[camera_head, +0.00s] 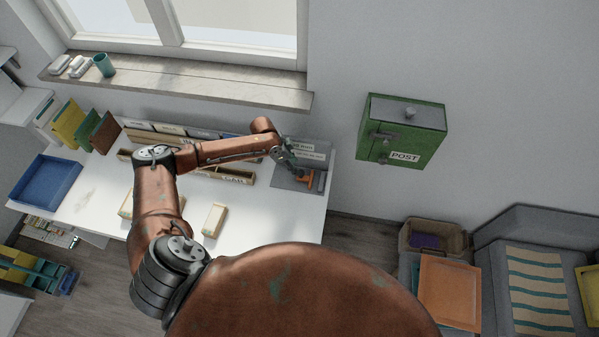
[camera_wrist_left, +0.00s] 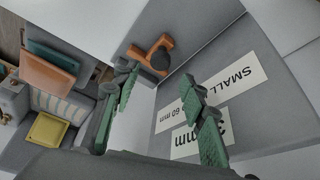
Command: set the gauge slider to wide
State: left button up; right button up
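The gauge is a grey board (camera_head: 288,184) at the right end of the white desk. In the left wrist view its face (camera_wrist_left: 245,115) carries white labels, one reading "SMALL 60 mm" and one partly hidden ending in "mm". The orange slider (camera_wrist_left: 138,54) with a dark round knob (camera_wrist_left: 160,60) lies near the board's edge; it also shows in the head view (camera_head: 309,179). My left gripper (camera_head: 293,162) is over the board close to the slider. In the left wrist view its green-padded fingers (camera_wrist_left: 160,82) are spread, with the slider beyond their tips. My right gripper is not in view.
A green POST box (camera_head: 425,140) hangs on the wall right of the desk. A wooden labelled rack (camera_head: 238,180) and a small wooden block (camera_head: 214,220) are on the desk (camera_head: 270,225). A blue tray (camera_head: 45,183) lies at its left end.

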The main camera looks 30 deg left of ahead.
pick_arm(q)
send_over(305, 176)
jog(key=s+a, duration=0.2)
jog(key=f, duration=0.5)
jog(key=shift+w+f, duration=0.25)
jog(key=shift+f, duration=0.05)
grip_shut()
